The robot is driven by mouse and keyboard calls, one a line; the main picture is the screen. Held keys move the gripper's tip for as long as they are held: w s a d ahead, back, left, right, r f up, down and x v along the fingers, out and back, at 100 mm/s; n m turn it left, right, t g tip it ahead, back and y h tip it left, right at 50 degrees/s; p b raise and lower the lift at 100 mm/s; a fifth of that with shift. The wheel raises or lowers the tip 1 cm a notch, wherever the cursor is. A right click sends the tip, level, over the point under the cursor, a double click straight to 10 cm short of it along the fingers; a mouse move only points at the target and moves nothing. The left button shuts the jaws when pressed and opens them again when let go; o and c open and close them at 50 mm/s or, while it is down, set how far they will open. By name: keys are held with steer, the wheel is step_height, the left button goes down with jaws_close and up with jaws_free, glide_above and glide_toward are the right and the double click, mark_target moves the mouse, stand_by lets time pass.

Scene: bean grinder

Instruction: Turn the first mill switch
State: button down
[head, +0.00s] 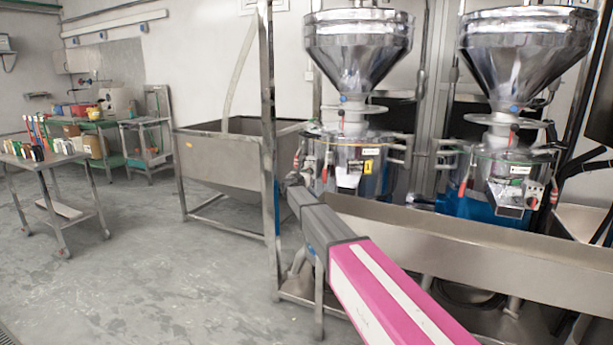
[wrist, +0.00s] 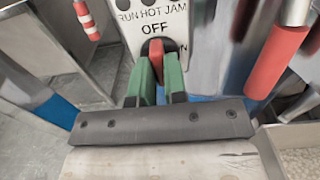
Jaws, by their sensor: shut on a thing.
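The first mill (head: 350,150) stands left of a second one, with a shiny funnel hopper (head: 358,42) on top. In the wrist view its white control plate (wrist: 140,15) shows the words RUN, HOT, JAM and OFF. A red switch handle (wrist: 156,50) sits on a dark round base just below OFF. My gripper (wrist: 158,68) has green fingers shut on the red handle, one on each side. The handle looks about upright; its lower end is hidden between the fingers. In the head view my gripper is at the mill's left side, too small to make out.
A red grip (wrist: 278,62) on a metal rod hangs close to the right of the switch. A red-and-white handle (wrist: 86,22) is at the left. A long steel trough (head: 450,240) runs below the mills.

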steer(key=c, duration=1.2)
jaws_free()
steer(key=shift+o, duration=0.2)
steer(key=shift+s, duration=0.1)
steer(key=v, duration=1)
steer(key=shift+s, duration=0.35)
steer(key=shift+a, duration=0.2)
